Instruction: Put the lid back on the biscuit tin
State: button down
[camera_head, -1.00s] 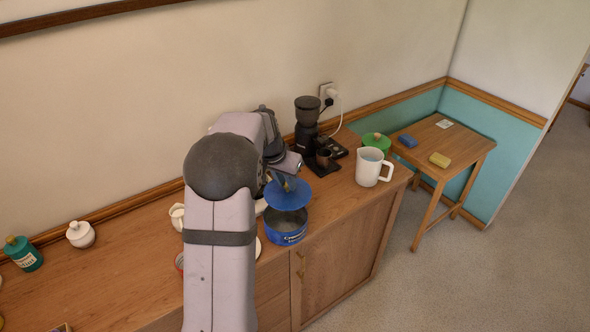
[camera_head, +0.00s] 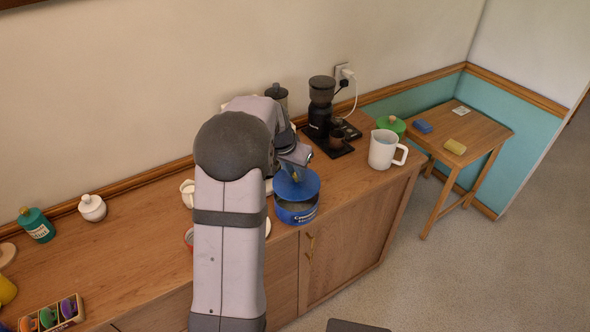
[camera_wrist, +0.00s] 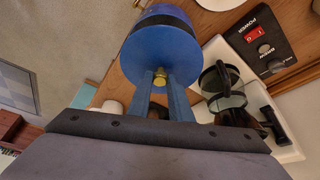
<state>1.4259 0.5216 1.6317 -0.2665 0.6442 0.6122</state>
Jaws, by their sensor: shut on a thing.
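The blue lid (camera_head: 297,186) hangs just above the open blue biscuit tin (camera_head: 297,214), tilted in the head view. My gripper (camera_wrist: 161,82) is shut on the lid's brass knob. In the wrist view the lid (camera_wrist: 160,48) fills the top middle, with a dark band and part of the blue tin (camera_wrist: 161,12) beyond it. My arm hides part of the counter left of the tin.
A black coffee grinder (camera_head: 321,104) and white jug (camera_head: 383,150) stand behind and right of the tin. A green-lidded pot (camera_head: 391,125) is behind the jug. The counter's front edge (camera_head: 340,221) is close to the tin. A side table (camera_head: 456,136) stands far right.

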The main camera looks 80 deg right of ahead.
aim_at(295, 183)
jog(key=shift+f+b, duration=1.2)
jog(key=shift+f, duration=0.65)
jog(key=shift+f+b, duration=0.2)
jog(key=shift+b, duration=0.2)
dwell(1.1)
dwell(0.3)
jog(key=c, duration=1)
grip_release()
jog(key=shift+c, duration=0.2)
jog(key=shift+r, duration=0.15)
jog(key=shift+r+p, duration=2.55)
jog(key=shift+r, duration=0.85)
jog(key=shift+c, duration=0.7)
grip_shut()
